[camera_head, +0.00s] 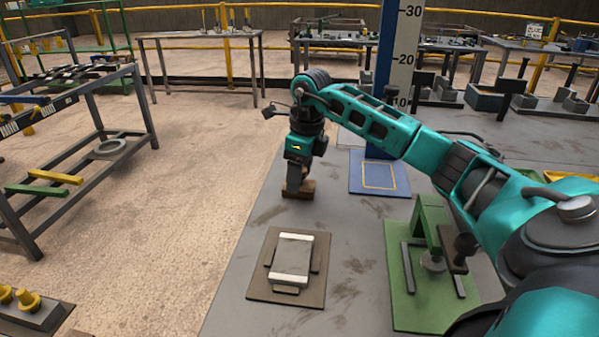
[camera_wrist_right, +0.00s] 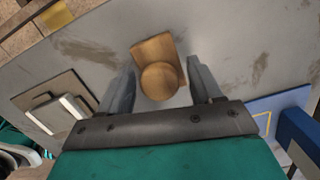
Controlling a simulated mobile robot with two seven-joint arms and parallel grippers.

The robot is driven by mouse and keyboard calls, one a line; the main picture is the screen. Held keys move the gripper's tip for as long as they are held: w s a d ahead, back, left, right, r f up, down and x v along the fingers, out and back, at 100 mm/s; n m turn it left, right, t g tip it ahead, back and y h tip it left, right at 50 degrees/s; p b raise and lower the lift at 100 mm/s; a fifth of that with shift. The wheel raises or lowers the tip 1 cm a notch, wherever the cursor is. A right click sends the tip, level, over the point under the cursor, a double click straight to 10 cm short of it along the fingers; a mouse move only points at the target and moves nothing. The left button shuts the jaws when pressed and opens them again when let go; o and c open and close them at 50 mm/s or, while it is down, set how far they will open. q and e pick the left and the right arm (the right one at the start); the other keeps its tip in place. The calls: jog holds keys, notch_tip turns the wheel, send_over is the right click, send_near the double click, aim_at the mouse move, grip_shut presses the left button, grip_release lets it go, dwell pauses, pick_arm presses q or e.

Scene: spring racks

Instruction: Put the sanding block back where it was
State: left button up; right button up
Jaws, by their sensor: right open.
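The sanding block, a brown wooden block with a round knob, stands on the grey table (camera_head: 225,318) near its left edge, below my right gripper in the head view. In the right wrist view the sanding block (camera_wrist_right: 169,48) lies between the fingers, its knob toward the camera. My right gripper (camera_head: 297,184) points down over it, with its open fingers (camera_wrist_right: 162,82) on either side of the knob and a gap showing on both sides. A blue mat with an empty yellow outline (camera_head: 380,173) lies to the right of the block. My left gripper is not in view.
A brown board (camera_head: 255,290) carrying a grey plate with white edges (camera_head: 292,257) lies nearer. A green fixture (camera_head: 425,305) stands at the right, under my right arm. A blue post with a height scale (camera_head: 400,60) rises behind the blue mat. Bare table lies between these.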

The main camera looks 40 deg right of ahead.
aim_at(306, 171)
notch_tip(306, 171, up, 12)
jog(key=s+p, duration=0.1)
jog(key=p, duration=0.1)
jog(key=shift+s+d, duration=0.15)
jog(key=shift+d, duration=0.2)
jog(key=shift+a, duration=0.1)
dwell(0.4)
